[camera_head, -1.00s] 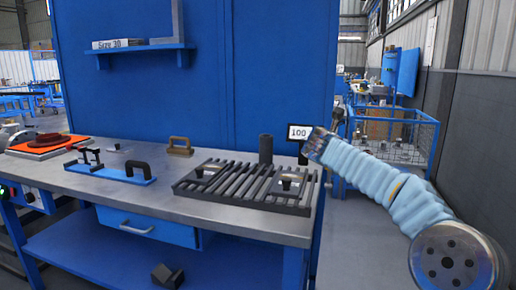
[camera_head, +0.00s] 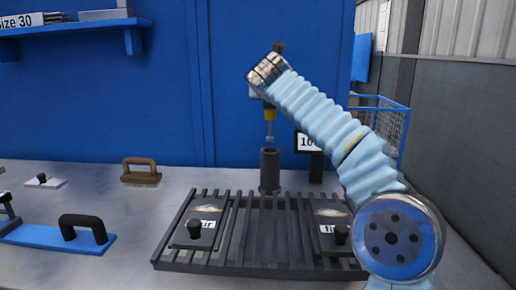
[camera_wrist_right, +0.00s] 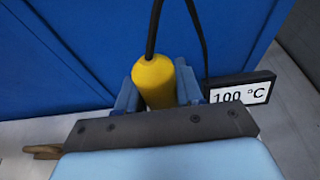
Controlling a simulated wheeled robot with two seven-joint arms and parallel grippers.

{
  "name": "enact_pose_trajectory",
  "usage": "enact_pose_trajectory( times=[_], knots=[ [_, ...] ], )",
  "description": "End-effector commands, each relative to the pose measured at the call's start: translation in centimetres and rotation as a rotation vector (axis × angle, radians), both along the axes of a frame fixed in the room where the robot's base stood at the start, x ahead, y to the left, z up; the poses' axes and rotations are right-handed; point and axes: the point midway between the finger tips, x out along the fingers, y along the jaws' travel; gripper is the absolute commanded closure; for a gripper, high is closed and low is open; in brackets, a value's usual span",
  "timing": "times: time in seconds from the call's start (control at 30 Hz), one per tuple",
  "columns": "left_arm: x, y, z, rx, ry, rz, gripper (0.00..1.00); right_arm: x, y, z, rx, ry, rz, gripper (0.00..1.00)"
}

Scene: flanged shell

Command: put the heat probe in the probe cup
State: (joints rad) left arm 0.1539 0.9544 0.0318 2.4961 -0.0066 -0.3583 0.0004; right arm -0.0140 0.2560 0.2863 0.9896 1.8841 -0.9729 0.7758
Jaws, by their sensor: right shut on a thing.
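The heat probe (camera_head: 270,114) has a yellow handle and a thin grey shaft with a rounded tip. My right gripper (camera_head: 262,92) is shut on it and holds it upright with the tip down. The yellow handle (camera_wrist_right: 154,80) sits between the blue fingers in the right wrist view. The probe cup (camera_head: 269,172) is a dark upright cylinder behind the slatted grate. In the head view the probe tip appears just above the cup's rim, with a small gap; exact depth alignment cannot be told. My left gripper is out of view.
A dark slatted grate (camera_head: 262,232) with two labelled plates lies in front of the cup. A 100 °C display (camera_wrist_right: 241,95) stands right of it. A brown handle (camera_head: 140,173) and a blue plate with black handle (camera_head: 62,240) lie left. A blue wall stands behind.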

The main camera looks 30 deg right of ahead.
Motion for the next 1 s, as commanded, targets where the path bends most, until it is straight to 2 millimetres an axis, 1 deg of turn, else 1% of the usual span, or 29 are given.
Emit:
enact_pose_trajectory(
  times=[0.1, 0.2, 0.33, 0.5, 0.6, 0.77, 0.8, 0.93, 0.97, 1.0],
  knots=[
    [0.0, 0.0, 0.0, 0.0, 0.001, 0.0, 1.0, -0.1, -0.1, -2.4, -0.002, 0.005, -0.001, 0.98],
    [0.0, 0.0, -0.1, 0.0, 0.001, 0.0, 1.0, -0.1, 0.0, -4.1, 0.0, 0.004, 0.001, 0.98],
    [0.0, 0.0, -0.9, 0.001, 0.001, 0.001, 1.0, 0.0, 0.0, -5.7, 0.0, 0.002, 0.0, 0.98],
    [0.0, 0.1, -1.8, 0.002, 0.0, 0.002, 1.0, -0.1, -0.1, -8.3, 0.0, 0.002, 0.0, 0.98],
    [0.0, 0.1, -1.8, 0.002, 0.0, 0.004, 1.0, -0.1, -0.1, -8.8, 0.002, 0.001, 0.0, 0.98],
    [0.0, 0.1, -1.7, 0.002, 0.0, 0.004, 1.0, 0.0, 0.0, -8.8, 0.002, 0.003, 0.0, 0.98],
    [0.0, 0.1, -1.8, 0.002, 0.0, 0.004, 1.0, 0.0, 0.0, -8.9, 0.003, 0.004, 0.0, 0.61],
    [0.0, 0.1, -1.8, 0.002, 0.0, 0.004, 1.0, 0.0, 0.0, -8.8, 0.002, 0.003, 0.0, 0.41],
    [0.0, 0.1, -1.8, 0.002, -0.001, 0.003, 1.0, 0.0, 0.0, -8.8, 0.002, 0.003, 0.0, 0.39],
    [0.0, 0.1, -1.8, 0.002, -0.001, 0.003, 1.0, 0.0, 0.0, -8.8, 0.002, 0.003, 0.0, 0.39]
  ],
)
